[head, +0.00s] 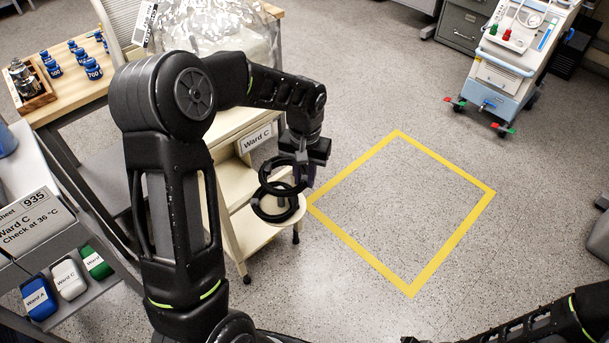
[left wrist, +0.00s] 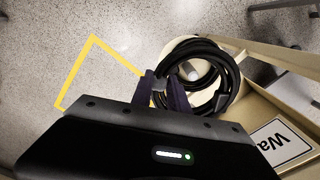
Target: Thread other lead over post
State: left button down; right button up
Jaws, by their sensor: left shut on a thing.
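My left gripper (head: 301,176) is over the side of the cream Ward C cart (head: 236,200), its purple fingers shut on a coiled black lead (head: 262,205). The lead also shows in the left wrist view (left wrist: 233,88), where the fingers (left wrist: 180,95) meet its near side. In the head view the black loops appear as an upper and a lower ring; I cannot tell whether they are one lead or two. A cream round piece (head: 294,217) at the cart's side shows behind the lower ring. My right gripper is out of view.
A clear-wrapped item (head: 225,35) lies on top of the cart. A wooden table (head: 75,98) with blue weights stands at the back left. A grey rack (head: 105,262) holds coloured packs. A yellow floor square (head: 455,240) is empty; a wheeled medical unit (head: 500,75) stands beyond.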

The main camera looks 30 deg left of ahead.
pick_arm(q)
jog(key=shift+f+b, duration=2.55)
jog(key=shift+f, duration=1.4)
jog(key=c, duration=1.2)
grip_release()
jog(key=shift+r+p, duration=0.9)
jog(key=shift+r, duration=3)
